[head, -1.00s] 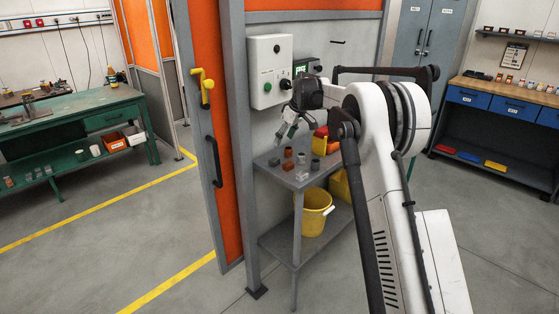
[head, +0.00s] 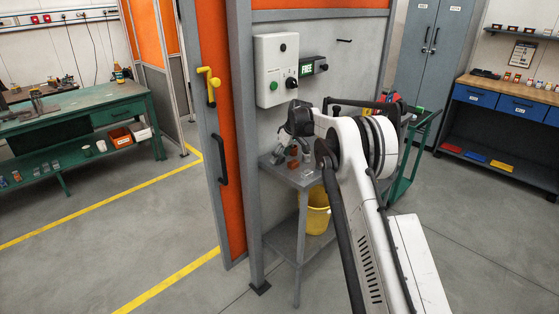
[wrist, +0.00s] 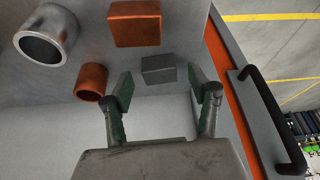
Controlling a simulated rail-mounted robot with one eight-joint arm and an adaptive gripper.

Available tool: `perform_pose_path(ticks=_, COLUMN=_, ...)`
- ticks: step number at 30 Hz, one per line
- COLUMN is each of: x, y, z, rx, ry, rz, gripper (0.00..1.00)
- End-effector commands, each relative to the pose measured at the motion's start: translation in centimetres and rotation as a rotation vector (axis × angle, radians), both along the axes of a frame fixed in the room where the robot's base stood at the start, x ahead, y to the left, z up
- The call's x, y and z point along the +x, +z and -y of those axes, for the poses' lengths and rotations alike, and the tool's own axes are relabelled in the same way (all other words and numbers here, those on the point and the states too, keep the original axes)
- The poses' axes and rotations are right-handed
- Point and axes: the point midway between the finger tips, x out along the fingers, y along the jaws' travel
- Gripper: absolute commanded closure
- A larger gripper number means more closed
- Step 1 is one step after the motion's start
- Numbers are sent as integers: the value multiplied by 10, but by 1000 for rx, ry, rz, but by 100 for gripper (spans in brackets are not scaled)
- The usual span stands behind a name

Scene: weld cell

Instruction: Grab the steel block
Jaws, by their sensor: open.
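The steel block (wrist: 158,69), a small grey block, lies on the grey shelf top (wrist: 85,135) in the wrist view. It sits just beyond my gripper (wrist: 161,84), between the lines of its two fingers. The fingers are spread apart with nothing between their tips. In the head view my gripper (head: 285,158) points down close over the shelf stand. There the small blocks under it are too small and partly covered to tell apart.
An orange-brown block (wrist: 135,23) lies just past the steel block. A copper-coloured tube (wrist: 92,82) and a larger steel pipe (wrist: 47,35) stand to its left. The orange door (head: 216,130) with a black handle (wrist: 272,118) is close at the side.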

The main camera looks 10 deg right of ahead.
Motion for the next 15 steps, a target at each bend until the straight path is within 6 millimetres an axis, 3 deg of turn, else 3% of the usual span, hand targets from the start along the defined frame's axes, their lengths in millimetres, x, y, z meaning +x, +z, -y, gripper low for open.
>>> perform_pose_path(ticks=10, x=2, y=-8, z=-2, rx=0, ry=0, rz=0, gripper=44)
perform_pose_path(ticks=15, x=2, y=-8, z=-2, rx=0, ry=1, rz=0, gripper=66)
